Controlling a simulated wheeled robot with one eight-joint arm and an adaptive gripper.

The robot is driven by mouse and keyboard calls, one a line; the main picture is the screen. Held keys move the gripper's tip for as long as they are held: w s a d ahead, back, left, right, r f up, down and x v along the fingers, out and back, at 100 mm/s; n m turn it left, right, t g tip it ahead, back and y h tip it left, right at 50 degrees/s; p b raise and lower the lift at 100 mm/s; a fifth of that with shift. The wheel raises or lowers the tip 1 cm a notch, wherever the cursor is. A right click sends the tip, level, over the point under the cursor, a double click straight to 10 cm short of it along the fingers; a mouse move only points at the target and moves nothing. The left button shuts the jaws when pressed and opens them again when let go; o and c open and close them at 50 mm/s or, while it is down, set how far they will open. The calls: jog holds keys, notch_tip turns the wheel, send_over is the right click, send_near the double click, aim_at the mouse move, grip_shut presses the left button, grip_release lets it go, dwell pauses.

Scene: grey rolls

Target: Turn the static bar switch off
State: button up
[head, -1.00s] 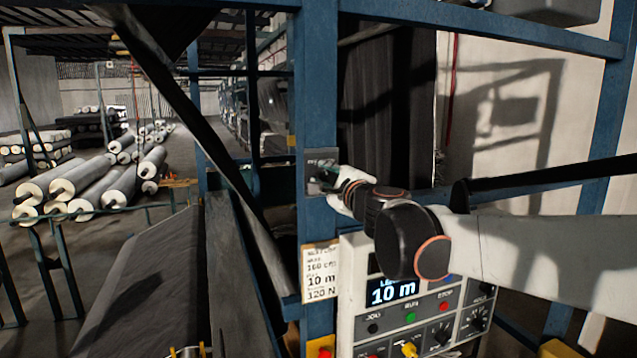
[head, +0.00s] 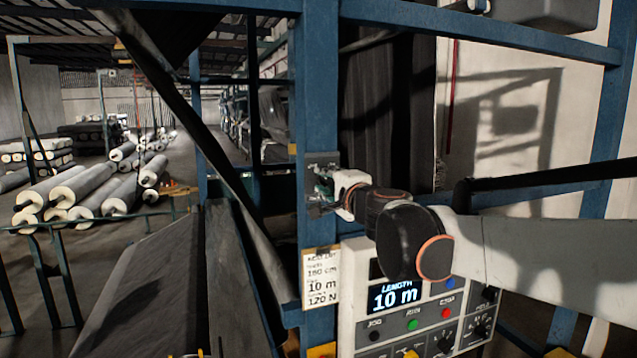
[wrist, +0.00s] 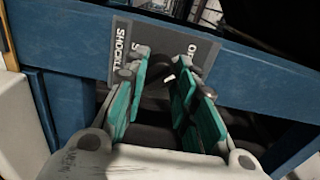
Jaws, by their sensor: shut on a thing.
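The static bar switch has a grey plate (head: 322,160) on the blue upright post. In the wrist view the plate (wrist: 125,50) shows partly covered lettering, with "OF" near its right side. The dark switch knob (wrist: 158,96), with a small white mark, sits between my teal finger pads. My gripper (head: 322,190) reaches the plate from the right in the head view. In the wrist view my gripper (wrist: 160,92) is shut on the knob, one finger on each side. The fingers hide much of the knob and some lettering, so its exact setting is unclear.
A control box (head: 415,300) with a "LENGTH 10 m" display and several buttons is below my arm. A paper label (head: 321,277) hangs on the post (head: 317,90). A dark diagonal bar (head: 190,130) crosses left of the post. Grey rolls (head: 90,185) lie farther back left.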

jog(key=o, duration=1.1)
jog(key=shift+s, duration=0.1)
jog(key=v, duration=1.2)
